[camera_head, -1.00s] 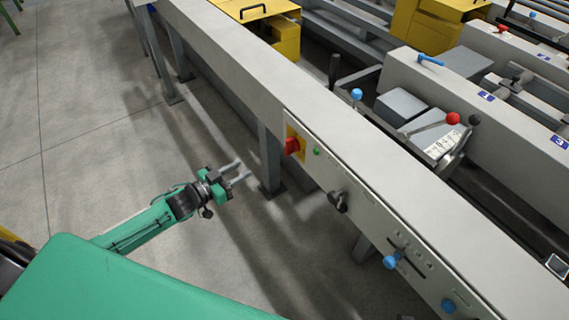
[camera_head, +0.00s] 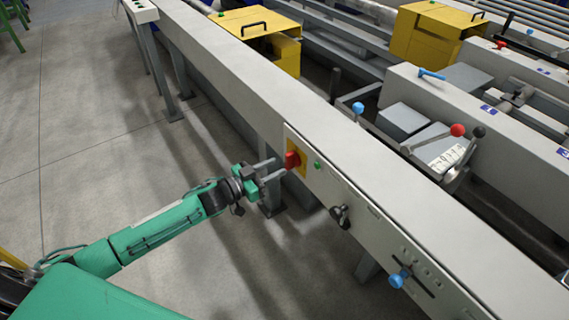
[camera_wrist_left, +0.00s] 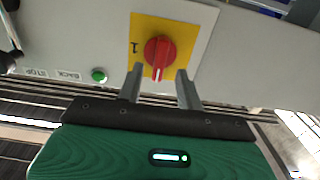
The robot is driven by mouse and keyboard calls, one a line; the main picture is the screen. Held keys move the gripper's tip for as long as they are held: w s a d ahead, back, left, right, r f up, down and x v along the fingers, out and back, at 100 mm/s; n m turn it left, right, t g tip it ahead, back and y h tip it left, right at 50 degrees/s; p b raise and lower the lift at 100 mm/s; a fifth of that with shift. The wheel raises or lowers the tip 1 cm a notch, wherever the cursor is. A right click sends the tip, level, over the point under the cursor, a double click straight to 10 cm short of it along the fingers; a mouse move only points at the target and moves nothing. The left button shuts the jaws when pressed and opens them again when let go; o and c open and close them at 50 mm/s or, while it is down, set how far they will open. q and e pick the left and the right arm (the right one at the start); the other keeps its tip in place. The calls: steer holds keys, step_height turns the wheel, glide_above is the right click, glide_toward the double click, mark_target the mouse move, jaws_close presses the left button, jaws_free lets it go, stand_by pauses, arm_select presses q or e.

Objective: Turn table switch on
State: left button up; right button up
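The table switch is a red rotary knob (camera_head: 292,159) on a yellow plate, set in the panel on the side of the long grey table (camera_head: 232,79). In the left wrist view the red knob (camera_wrist_left: 160,52) sits on its yellow plate (camera_wrist_left: 143,30), with a "1" mark to its left. My left gripper (camera_head: 275,171) is open and empty, just in front of the knob. In the left wrist view its two fingers (camera_wrist_left: 160,84) point at the knob, one on each side of its lower end. I cannot tell whether they touch it. My right gripper is not in view.
A green button (camera_wrist_left: 98,75) is beside the switch, near "STOP" and "BACK" labels. A black knob (camera_head: 340,215) and a blue knob (camera_head: 398,278) are further along the panel. Table legs stand below.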

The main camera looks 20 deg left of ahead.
mark_target(286, 163)
arm_select(q)
steer(key=shift+x, duration=2.15)
jaws_close()
